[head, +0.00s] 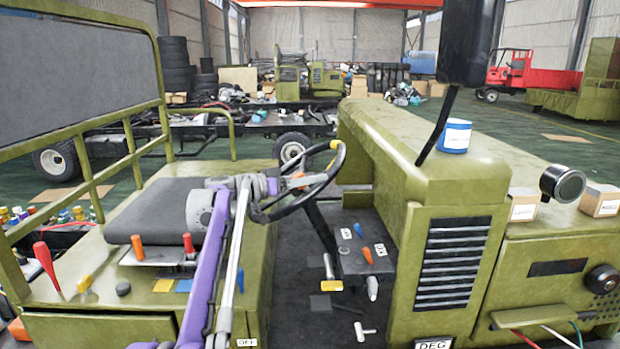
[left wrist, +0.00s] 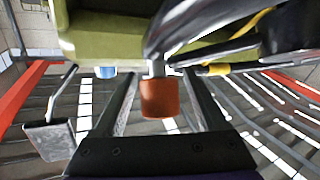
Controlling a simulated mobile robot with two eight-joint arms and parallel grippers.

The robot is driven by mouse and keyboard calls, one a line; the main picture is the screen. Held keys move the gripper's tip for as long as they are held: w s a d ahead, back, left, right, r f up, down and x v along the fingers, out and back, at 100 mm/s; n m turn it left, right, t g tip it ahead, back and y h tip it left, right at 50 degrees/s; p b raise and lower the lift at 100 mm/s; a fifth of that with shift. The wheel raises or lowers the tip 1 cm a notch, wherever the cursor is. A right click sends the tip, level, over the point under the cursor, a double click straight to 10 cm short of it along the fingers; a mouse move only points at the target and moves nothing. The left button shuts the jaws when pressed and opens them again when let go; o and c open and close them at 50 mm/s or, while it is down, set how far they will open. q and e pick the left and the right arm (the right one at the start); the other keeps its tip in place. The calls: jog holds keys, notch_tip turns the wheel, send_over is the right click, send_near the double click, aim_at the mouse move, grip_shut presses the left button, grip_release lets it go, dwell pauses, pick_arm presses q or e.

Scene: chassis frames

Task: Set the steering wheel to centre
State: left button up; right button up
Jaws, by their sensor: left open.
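The black steering wheel (head: 333,170) stands tilted on its column above the cab floor, in the middle of the head view. In the left wrist view, an orange-brown knob (left wrist: 160,98) on a metal stem hangs from the black rim. It lies between the two spread fingers of the left gripper (left wrist: 160,112), with gaps on both sides. My right gripper is in neither view.
A dark seat (head: 155,205) with orange and red levers is left of my arm. A control panel (head: 362,258) with small levers stands below the wheel. The green hood (head: 430,150), carrying a blue-and-white can (head: 455,136), and a black mirror (head: 467,40) are to the right.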

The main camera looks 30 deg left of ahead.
pick_arm(q)
grip_shut()
dwell(0.3)
dwell(1.1)
